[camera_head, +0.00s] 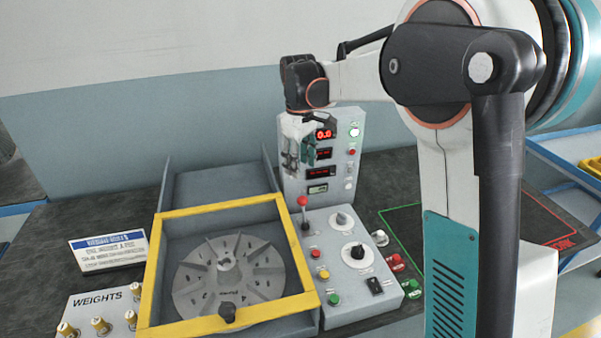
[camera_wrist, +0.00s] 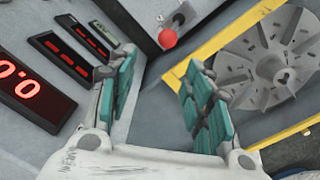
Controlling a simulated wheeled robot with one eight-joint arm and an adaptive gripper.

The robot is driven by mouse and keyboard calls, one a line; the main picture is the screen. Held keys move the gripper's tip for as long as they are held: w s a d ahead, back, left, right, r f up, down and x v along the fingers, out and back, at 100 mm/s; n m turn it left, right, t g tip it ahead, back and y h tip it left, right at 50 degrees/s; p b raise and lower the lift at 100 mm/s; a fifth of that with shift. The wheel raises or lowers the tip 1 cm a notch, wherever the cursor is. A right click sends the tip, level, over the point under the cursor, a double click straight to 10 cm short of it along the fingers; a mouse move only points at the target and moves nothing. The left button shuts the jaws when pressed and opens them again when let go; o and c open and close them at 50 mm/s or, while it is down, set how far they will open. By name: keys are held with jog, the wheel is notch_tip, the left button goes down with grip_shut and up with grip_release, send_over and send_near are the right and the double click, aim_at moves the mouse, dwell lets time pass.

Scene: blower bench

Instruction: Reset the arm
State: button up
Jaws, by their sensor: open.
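My gripper (camera_head: 305,158) hangs from my raised arm in front of the upright display panel (camera_head: 347,180) in the head view. In the wrist view, my gripper (camera_wrist: 158,100) has its two teal-padded fingers spread apart with nothing between them. The red display digits (camera_wrist: 32,84) lie left of the fingers there. A red-knobbed lever (camera_head: 304,203) stands below the gripper, and its red knob (camera_wrist: 167,38) shows beyond the fingertips in the wrist view.
A yellow-framed guard (camera_head: 158,268) surrounds a grey bladed rotor (camera_head: 240,285); the rotor (camera_wrist: 265,75) also shows in the wrist view. A control box (camera_head: 335,230) with knobs and buttons stands right of it. Weights (camera_head: 100,325) stand front left, near an instruction sign (camera_head: 108,251).

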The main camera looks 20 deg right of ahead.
jog(key=shift+r, duration=0.15)
jog(key=s+r+m+t, duration=0.2)
jog(key=s+r, duration=0.1)
jog(key=s, duration=0.5)
jog(key=s+r+m+t, duration=0.1)
jog(key=s+r, duration=0.3)
jog(key=s, duration=0.3)
jog(key=s+f+m+t, duration=0.2)
jog(key=s, duration=0.6)
jog(key=s+f+m+t, duration=0.2)
jog(key=s+f, duration=0.1)
jog(key=s, duration=0.5)
jog(key=shift+s+d+f, duration=0.15)
jog(key=shift+d+f, duration=0.1)
jog(key=shift+c, duration=0.6)
